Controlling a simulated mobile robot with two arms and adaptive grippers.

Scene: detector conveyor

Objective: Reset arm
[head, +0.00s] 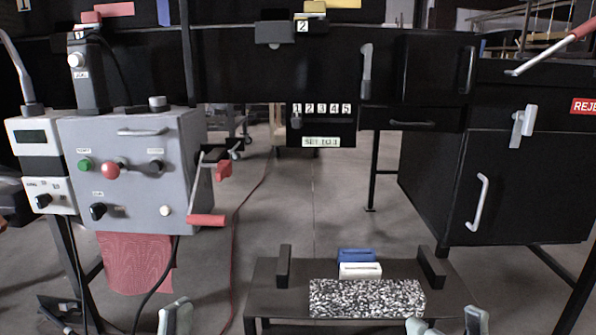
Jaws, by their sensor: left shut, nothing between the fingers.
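My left gripper (175,318) shows at the bottom edge, left of centre, in the head view. It is shut and empty, below the red cloth-like sheet and apart from everything around it. My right gripper (447,324) shows only by its tips at the bottom edge, right of centre. Its two tips stand apart with a gap between them, near the front right corner of the low bench. The rest of both arms is out of the picture.
A grey control box (130,190) with buttons and a red-handled crank (207,220) stands at left. A low dark bench (262,290) holds a speckled block (366,298) plus white (360,270) and blue (356,255) pieces. A black cabinet (535,185) stands right. Open floor lies between.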

